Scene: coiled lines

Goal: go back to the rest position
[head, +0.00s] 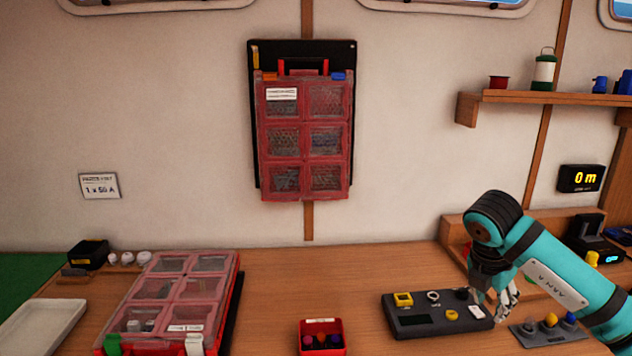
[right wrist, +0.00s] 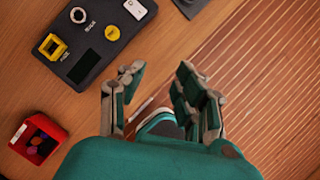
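My right gripper (head: 503,300) hangs at the right end of the dark grey panel in the head view, fingers pointing down. In the right wrist view my right gripper (right wrist: 158,85) has its fingers spread apart with nothing between the tips. The teal arm comes in from the right edge. My left gripper is not in the head view.
The dark panel (head: 418,324) carries yellow and white parts. A small red box (head: 321,337) stands left of it, and a knob plate (head: 549,331) to its right. A red clear-lidded case (head: 181,290) lies at left; another (head: 305,135) hangs on the wall. A shelf (head: 545,98) juts out at right.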

